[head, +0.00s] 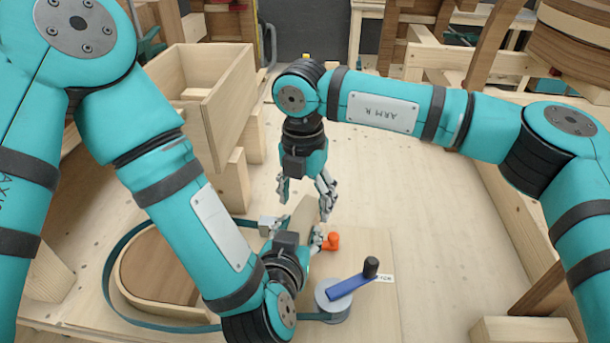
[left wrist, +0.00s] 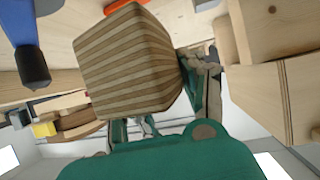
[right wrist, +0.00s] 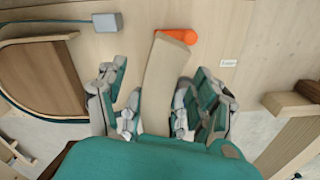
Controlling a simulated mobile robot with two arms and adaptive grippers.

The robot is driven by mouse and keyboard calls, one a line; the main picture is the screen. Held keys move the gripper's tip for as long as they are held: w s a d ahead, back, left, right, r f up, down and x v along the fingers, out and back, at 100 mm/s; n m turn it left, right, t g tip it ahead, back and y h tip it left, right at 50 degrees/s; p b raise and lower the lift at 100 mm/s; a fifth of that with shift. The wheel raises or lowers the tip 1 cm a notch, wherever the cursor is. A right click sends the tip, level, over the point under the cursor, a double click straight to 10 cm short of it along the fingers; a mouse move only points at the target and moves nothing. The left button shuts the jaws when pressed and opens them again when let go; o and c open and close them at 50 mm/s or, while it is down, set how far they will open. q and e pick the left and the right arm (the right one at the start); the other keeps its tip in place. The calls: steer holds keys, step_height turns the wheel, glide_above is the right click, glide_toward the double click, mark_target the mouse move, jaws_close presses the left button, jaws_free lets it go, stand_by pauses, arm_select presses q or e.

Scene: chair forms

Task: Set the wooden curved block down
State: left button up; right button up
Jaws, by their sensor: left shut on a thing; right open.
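The wooden curved block (head: 301,213) is pale and stands up from the board in the head view, partly hidden by my left arm. My left gripper (head: 306,243) is shut on it. The left wrist view shows its striped, laminated end (left wrist: 128,62) close up between the fingers. In the right wrist view, the block (right wrist: 165,72) lies between the spread right fingers (right wrist: 158,95). Whether its lower end touches the board is hidden.
A rounded wooden form (head: 158,268) with a teal strap (head: 112,268) around it lies at left. A grey drum with a blue crank (head: 350,287) and an orange knob (head: 331,241) are close to the block. An open wooden box (head: 214,97) stands behind.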

mark_target(306, 208)
steer(key=shift+f, duration=1.5)
steer(key=c, duration=1.4)
arm_select(q)
steer(key=o, duration=1.4)
